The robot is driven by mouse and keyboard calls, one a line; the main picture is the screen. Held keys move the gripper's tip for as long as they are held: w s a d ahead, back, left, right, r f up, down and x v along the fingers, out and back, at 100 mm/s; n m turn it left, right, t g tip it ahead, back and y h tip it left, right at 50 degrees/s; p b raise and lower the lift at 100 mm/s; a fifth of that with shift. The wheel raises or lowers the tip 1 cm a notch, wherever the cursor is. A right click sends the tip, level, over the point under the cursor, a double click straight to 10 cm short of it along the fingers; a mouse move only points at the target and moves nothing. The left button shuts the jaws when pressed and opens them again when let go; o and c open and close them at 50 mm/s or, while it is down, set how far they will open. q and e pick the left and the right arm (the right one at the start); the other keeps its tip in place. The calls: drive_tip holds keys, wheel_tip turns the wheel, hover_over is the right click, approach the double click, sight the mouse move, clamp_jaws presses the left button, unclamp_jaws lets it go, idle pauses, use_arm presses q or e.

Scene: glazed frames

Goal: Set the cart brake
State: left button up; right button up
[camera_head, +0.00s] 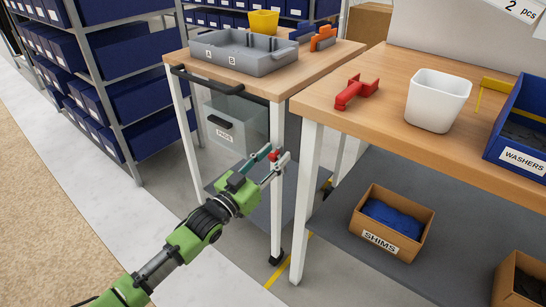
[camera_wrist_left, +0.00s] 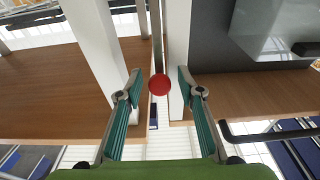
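The cart (camera_head: 325,57) has a wooden top, white legs and a black handle (camera_head: 215,85) at its near edge. A small red round knob (camera_wrist_left: 159,85), perhaps the brake's, shows beside a white cart leg (camera_wrist_left: 178,40). In the head view the knob (camera_head: 274,155) is at the near leg, partly hidden by the gripper. My left gripper (camera_head: 278,152) is open in front of that leg. In the left wrist view its teal fingers (camera_wrist_left: 159,76) stand on either side of the knob, with gaps; contact cannot be told. My right gripper is not in view.
A grey tray (camera_head: 237,66) and clear bin (camera_head: 234,122) are on the cart. The workbench (camera_head: 385,90), close at right, holds a red part (camera_head: 356,92), white cup (camera_head: 438,99) and blue bin (camera_head: 520,130). Shelving (camera_head: 110,75) stands left. The floor front left is clear.

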use_arm(q)
drive_tip(key=v, duration=1.2)
drive_tip(key=shift+f, duration=0.1)
